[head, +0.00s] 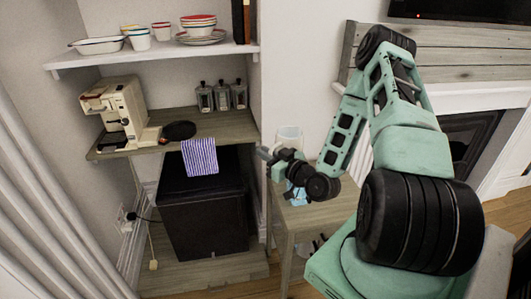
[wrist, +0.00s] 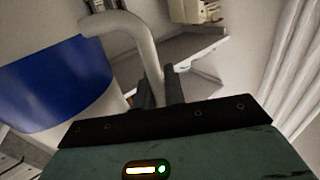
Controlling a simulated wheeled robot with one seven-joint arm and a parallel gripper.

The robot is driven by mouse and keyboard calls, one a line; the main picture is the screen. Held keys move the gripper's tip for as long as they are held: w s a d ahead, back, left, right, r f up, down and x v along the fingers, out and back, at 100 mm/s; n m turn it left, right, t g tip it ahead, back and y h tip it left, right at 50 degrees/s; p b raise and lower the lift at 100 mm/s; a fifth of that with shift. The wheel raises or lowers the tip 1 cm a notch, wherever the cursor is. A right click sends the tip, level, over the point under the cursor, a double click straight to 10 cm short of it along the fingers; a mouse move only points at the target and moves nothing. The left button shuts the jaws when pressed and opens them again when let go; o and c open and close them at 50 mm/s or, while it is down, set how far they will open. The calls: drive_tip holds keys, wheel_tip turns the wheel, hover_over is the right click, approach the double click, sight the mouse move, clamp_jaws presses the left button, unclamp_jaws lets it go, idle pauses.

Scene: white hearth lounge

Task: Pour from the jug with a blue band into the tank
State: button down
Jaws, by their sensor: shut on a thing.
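The jug with a blue band (wrist: 50,85) fills the left of the wrist view, a white body with a wide dark blue band. Its pale curved handle (wrist: 138,32) runs down to my gripper (wrist: 160,88), whose dark fingers are shut on it. In the head view my gripper (head: 268,160) is above the small wooden table. A whitish vessel (head: 289,133), apparently the jug, shows just behind it, its lower part hidden. A light blue thing (head: 297,194) shows below my gripper, partly covered; I cannot tell what it is. I cannot make out the tank for certain.
A cream coffee machine (head: 115,108) and a black round item (head: 179,130) stand on the wooden counter (head: 225,128), with a striped cloth (head: 200,157) over its edge. Several canisters (head: 222,96) stand behind. A shelf (head: 150,58) with crockery hangs above. The small table (head: 315,215) stands right.

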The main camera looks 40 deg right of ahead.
drive_tip(key=shift+a+r+m+p, duration=0.2)
drive_tip(key=shift+r+m+p, duration=0.6)
drive_tip(key=shift+r+p, duration=0.35)
drive_tip(key=shift+r+m+p, duration=0.7)
drive_tip(key=shift+m+p, duration=0.3)
drive_tip(key=shift+p, duration=0.25)
drive_tip(key=shift+f+b, duration=0.45)
drive_tip(key=shift+f, duration=0.2)
drive_tip(key=shift+f+m+b, duration=0.3)
drive_tip(key=shift+f, duration=0.15)
drive_tip(key=shift+d+f+m, duration=0.3)
drive_tip(key=shift+f+m, duration=0.1)
drive_tip(key=shift+m, duration=0.5)
drive_tip(key=shift+d+f+m, duration=0.25)
drive_tip(key=shift+f+m, duration=0.1)
drive_tip(key=shift+m, duration=0.55)
idle(0.4)
